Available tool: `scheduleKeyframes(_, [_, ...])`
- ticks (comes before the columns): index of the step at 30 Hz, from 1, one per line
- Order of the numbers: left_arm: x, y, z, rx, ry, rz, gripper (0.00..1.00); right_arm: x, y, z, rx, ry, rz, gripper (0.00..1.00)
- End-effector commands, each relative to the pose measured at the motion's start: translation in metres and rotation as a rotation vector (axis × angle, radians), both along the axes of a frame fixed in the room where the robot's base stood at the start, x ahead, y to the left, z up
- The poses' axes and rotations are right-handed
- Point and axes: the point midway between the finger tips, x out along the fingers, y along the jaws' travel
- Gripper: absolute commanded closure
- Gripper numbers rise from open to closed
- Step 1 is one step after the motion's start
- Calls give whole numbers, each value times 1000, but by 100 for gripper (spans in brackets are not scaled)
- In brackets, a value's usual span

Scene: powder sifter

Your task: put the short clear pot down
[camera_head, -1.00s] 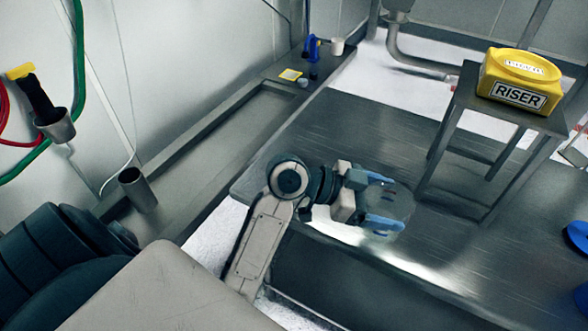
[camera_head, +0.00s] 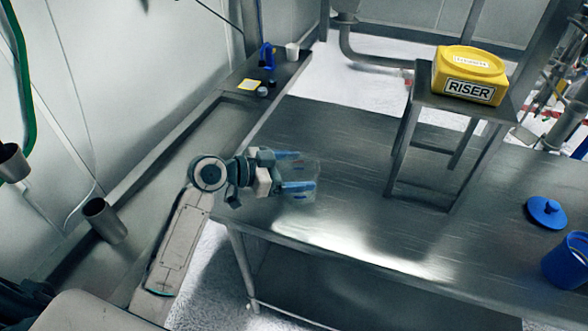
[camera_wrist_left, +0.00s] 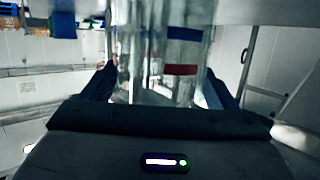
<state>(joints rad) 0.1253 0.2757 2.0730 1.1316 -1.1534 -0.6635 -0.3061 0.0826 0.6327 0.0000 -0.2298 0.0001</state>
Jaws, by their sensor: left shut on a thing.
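The short clear pot (camera_head: 309,168) is see-through and hard to make out in the head view. It sits between the blue fingers of my left gripper (camera_head: 296,171), over the left end of the steel table (camera_head: 350,232). In the left wrist view the clear pot (camera_wrist_left: 160,85) fills the space between both dark fingers (camera_wrist_left: 158,88), with a blue mark and a red mark on its wall. My left gripper is shut on it. I cannot tell whether its base touches the table. My right gripper is not in view.
A yellow RISER box (camera_head: 470,73) stands on a steel stand (camera_head: 462,101) on the table. A blue lid (camera_head: 546,211) and a blue tub (camera_head: 566,262) are at the right. A side bench (camera_head: 190,145) with small items runs along the wall. The table's middle is bare.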

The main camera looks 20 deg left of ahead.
Motion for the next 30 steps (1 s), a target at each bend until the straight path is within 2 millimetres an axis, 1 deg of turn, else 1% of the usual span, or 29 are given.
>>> scheduleKeyframes(1, [9,3,2,0,1,1,47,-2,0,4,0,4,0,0])
scheduleKeyframes(3, [15,6,0,-1,1,0,47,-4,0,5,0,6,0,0])
scheduleKeyframes(6, [19,7,-3,-1,1,-1,47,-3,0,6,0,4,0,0])
scheduleKeyframes(8, [19,7,-9,-1,5,-1,47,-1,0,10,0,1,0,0])
scheduleKeyframes(12, [19,7,-28,-2,5,0,47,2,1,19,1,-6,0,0])
scheduleKeyframes(15, [19,7,-36,-1,2,0,47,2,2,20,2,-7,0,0])
scheduleKeyframes(22, [19,7,-38,1,-1,0,47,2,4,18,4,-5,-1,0])
scheduleKeyframes(26, [19,7,-42,1,-1,0,47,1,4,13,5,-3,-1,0])
scheduleKeyframes(27, [19,7,-40,1,-1,0,13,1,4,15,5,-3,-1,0])
scheduleKeyframes(29, [19,7,-40,1,-1,0,2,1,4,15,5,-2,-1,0])
scheduleKeyframes(30, [19,7,-40,0,-1,-1,0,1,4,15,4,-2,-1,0])
